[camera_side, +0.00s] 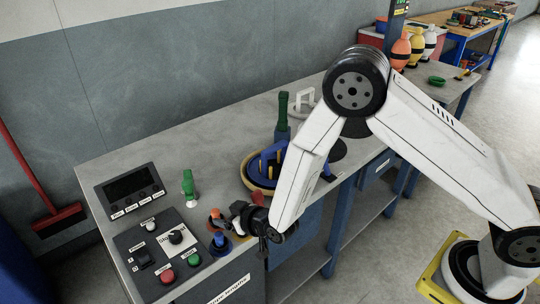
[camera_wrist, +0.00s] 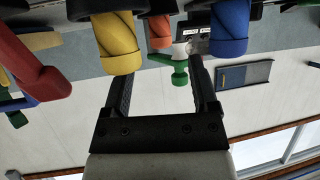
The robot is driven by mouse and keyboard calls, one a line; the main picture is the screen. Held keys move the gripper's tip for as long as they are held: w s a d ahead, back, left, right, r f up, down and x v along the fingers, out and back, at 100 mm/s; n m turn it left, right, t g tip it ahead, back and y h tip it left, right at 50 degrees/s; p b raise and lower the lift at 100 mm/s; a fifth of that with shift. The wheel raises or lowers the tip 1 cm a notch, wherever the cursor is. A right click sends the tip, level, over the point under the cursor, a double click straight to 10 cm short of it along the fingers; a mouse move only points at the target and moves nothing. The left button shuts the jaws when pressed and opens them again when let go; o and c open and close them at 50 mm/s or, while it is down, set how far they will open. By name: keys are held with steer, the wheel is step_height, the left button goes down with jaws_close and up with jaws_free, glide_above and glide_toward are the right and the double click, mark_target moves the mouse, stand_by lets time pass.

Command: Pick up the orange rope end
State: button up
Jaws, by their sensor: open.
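The orange rope end (camera_side: 215,214) stands on the front part of the bench, just left of my gripper (camera_side: 234,215) in the side view. In the wrist view the orange rope end (camera_wrist: 160,32) shows past the tips of my gripper (camera_wrist: 163,68), roughly centred between the two fingers. My gripper is open, with nothing held between the fingers. I cannot tell the exact gap to the orange end. A blue rope end (camera_side: 220,240) stands close by, and it also shows in the wrist view (camera_wrist: 230,30). A yellow rope end (camera_wrist: 118,45) is near the left finger.
A green rope end (camera_side: 188,185) stands farther back, and a red one (camera_wrist: 35,70) shows at the wrist view's left. A button panel (camera_side: 140,262) and a dark display box (camera_side: 130,190) lie left. A round blue-and-yellow item (camera_side: 262,172) sits behind my gripper.

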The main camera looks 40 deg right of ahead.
mark_target(218, 213)
steer(key=shift+x, duration=2.35)
jaws_close()
